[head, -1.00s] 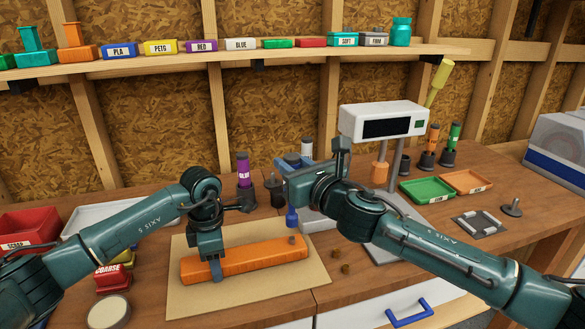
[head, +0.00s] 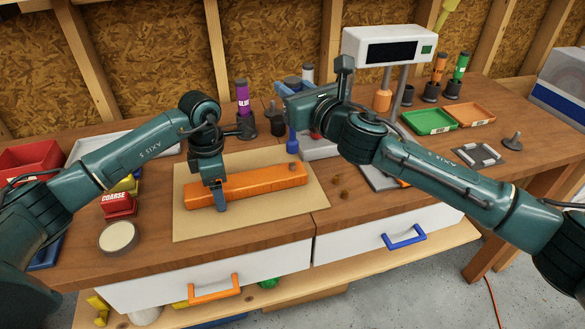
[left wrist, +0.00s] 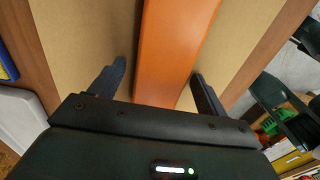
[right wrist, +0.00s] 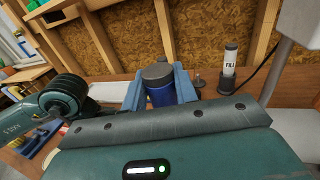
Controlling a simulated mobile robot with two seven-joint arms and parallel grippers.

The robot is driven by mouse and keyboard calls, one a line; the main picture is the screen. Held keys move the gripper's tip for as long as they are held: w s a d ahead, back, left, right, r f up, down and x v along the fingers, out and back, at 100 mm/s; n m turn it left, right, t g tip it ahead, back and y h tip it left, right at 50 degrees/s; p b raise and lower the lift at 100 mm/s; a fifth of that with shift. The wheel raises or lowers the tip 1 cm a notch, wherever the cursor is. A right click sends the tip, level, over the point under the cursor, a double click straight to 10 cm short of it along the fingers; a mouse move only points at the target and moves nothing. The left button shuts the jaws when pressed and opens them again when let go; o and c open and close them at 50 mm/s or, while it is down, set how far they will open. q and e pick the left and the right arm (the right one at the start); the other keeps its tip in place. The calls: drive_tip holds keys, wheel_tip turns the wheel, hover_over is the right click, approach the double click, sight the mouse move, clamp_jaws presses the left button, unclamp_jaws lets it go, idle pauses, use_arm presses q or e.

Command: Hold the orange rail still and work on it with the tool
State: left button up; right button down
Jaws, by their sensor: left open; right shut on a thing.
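The orange rail (head: 262,183) lies on a tan mat (head: 250,222) on the workbench, with a small brown bump (head: 292,166) near its right end. My left gripper (head: 220,200) is open and reaches down over the rail's left part. In the left wrist view, the rail (left wrist: 170,50) runs between the two spread fingers, with gaps showing on both sides. My right gripper (right wrist: 160,88) is shut on a dark blue tool (right wrist: 160,96) with a grey round top. In the head view, the blue tool (head: 292,140) hangs above and behind the rail's right end, apart from it.
Small brown bits (head: 337,193) lie right of the mat. A white display unit (head: 385,45) stands behind my right arm. A red COARSE block (head: 118,205) and a round tin (head: 118,237) sit left of the mat. Green (head: 430,121) and orange trays (head: 467,115) lie at right.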

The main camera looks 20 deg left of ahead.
use_arm(q)
wheel_tip(320, 180, up, 12)
idle(0.6)
idle(0.4)
